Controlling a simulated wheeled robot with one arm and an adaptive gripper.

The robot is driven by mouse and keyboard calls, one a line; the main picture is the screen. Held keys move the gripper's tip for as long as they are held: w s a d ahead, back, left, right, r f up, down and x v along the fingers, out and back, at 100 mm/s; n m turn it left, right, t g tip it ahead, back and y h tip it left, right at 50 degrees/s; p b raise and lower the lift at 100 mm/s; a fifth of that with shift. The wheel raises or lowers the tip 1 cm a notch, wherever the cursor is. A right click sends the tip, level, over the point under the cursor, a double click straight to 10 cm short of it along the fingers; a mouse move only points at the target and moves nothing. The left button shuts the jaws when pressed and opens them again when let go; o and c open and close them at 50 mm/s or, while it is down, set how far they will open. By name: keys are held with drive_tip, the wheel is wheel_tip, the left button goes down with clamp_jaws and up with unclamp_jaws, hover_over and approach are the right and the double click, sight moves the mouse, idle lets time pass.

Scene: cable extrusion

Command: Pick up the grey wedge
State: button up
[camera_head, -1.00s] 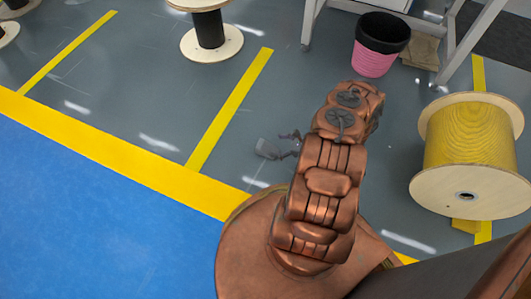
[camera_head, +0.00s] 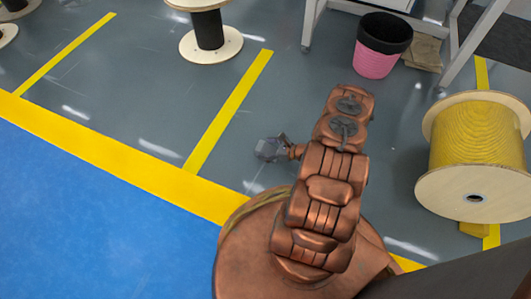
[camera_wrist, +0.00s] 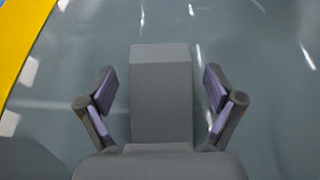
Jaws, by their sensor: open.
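The grey wedge (camera_wrist: 161,95) lies on the grey floor. In the wrist view it stands between the two fingers of my open gripper (camera_wrist: 161,92), with a gap to each finger pad. In the head view my gripper (camera_head: 270,148) is at the left of my copper-coloured arm, near the floor. The wedge (camera_head: 267,150) shows there as a small grey shape at the fingers, partly covered by them. The lower end of the wedge is hidden behind the gripper body in the wrist view.
A yellow floor line (camera_head: 230,110) runs left of my gripper, with a blue floor area (camera_head: 90,220) beyond. A cable spool (camera_head: 470,150) stands at right, a pink-and-black bin (camera_head: 380,45) at the back, and a black-cored spool (camera_head: 208,30) at the back left. The floor around the wedge is clear.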

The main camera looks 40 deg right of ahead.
drive_tip(key=shift+w, duration=0.15)
drive_tip(key=shift+c, duration=0.3)
drive_tip(key=c, duration=1.4)
